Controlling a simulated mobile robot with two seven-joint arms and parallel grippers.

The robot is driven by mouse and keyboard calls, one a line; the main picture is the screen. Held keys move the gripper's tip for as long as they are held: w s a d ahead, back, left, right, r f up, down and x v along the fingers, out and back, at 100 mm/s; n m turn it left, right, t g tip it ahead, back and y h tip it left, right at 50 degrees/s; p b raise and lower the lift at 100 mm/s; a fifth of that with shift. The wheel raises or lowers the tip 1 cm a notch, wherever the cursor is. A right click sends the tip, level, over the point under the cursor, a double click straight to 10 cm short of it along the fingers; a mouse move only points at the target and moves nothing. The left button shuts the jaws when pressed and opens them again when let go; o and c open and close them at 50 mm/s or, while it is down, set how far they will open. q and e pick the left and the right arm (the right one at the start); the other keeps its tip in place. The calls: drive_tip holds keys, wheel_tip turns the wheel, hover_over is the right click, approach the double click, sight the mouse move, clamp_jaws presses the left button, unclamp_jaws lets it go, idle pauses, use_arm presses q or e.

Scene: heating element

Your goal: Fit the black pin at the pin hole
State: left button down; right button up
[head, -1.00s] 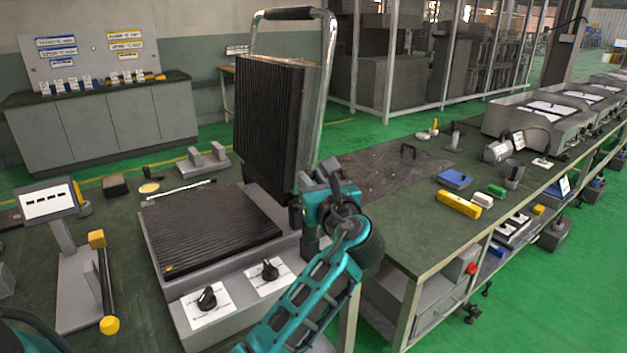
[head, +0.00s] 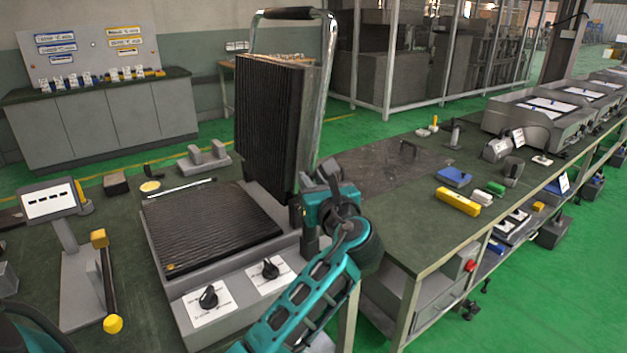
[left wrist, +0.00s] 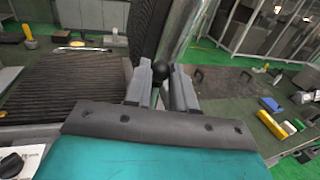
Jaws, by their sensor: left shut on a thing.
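The two-plate grill press stands on the green worktop, with its ribbed lower plate (head: 210,228) flat and its ribbed upper plate (head: 268,125) raised upright. My left gripper (head: 322,174) is at the right side of the raised plate, near the hinge. In the left wrist view its two grey fingers (left wrist: 160,82) are shut on the black pin (left wrist: 159,71), whose round black head shows between the fingertips. The pin's shaft and the pin hole are hidden. In the head view the pin is hidden behind the gripper. My right gripper is not in view.
The chrome lift handle (head: 328,80) rises close beside my left gripper. A stand with a label panel (head: 49,203) is at the left. A yellow block (head: 458,201) and a blue block (head: 454,177) lie on the right bench, which has free room.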

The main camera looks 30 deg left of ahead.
use_arm(q)
drive_tip(key=shift+r, duration=0.1)
idle(0.3)
drive_tip(key=shift+p, duration=0.4)
wheel_tip(320, 180, down, 7)
drive_tip(key=b, duration=0.3)
drive_tip(key=shift+f, duration=0.2)
idle(2.5)
drive_tip(key=c, duration=0.9)
unclamp_jaws()
drive_tip(key=shift+r, duration=0.1)
drive_tip(key=shift+o, duration=0.2)
drive_tip(key=shift+r, duration=0.1)
drive_tip(key=shift+d, duration=0.1)
